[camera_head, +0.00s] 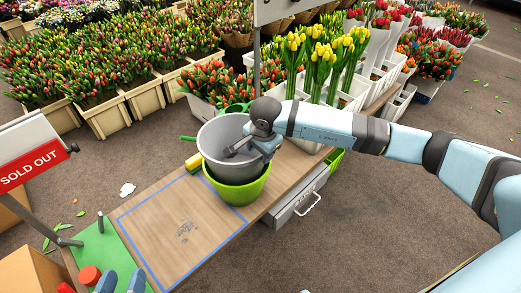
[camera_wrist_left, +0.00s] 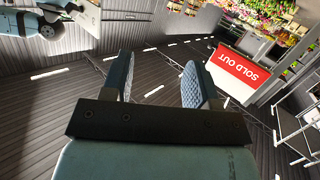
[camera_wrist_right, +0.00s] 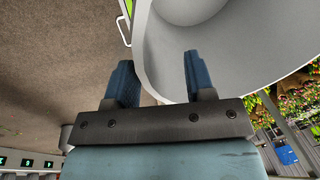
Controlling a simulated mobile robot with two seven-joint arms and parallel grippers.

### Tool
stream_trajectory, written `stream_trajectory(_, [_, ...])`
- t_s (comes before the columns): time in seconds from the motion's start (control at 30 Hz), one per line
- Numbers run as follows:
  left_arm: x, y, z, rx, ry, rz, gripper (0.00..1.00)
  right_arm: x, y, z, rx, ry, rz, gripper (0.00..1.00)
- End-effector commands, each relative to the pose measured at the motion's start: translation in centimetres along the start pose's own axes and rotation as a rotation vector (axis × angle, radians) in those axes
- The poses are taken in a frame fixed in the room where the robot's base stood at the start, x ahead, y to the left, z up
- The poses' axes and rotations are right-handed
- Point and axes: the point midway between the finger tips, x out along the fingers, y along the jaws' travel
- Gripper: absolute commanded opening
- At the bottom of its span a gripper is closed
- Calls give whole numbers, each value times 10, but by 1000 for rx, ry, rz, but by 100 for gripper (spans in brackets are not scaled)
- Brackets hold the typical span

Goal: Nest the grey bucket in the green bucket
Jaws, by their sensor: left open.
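The grey bucket (camera_head: 213,165) stands upright with its lower part inside the rim of the green bucket (camera_head: 238,192) on the wooden table. How deep it sits is hidden by the green wall. My right gripper (camera_head: 236,151) is at the grey bucket's right rim. In the right wrist view its open fingers (camera_wrist_right: 158,85) are apart, beside the grey bucket's pale wall (camera_wrist_right: 235,60); I cannot tell whether they touch it. My left gripper (camera_head: 121,282) is open and empty at the bottom left, over the green mat; its fingers also show in the left wrist view (camera_wrist_left: 160,80).
A blue tape outline (camera_head: 150,206) marks bare table left of the buckets. A green watering can (camera_head: 235,108) and tulips (camera_head: 320,60) stand behind. A sold-out sign (camera_head: 30,165) is at left.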

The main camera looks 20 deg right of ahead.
Motion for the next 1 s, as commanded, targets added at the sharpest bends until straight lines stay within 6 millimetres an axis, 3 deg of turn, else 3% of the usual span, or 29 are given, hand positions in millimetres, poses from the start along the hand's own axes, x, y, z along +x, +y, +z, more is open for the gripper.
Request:
stream_trajectory(0.13, [0, 0, 0, 1, -3, -1, 54, -4, 0, 0, 0, 0, 1, 49])
stream_trajectory(0.27, [-1, -2, -1, 6, -18, -6, 54, -21, -1, 0, -1, 1, -3, 49])
stream_trajectory(0.7, [-15, -18, 41, 11, -211, -66, 54, -115, -1, -1, 0, 2, -2, 49])
stream_trajectory(1.0, [-17, -19, 47, 15, -239, -72, 54, -138, 0, 0, 0, 0, 0, 49])
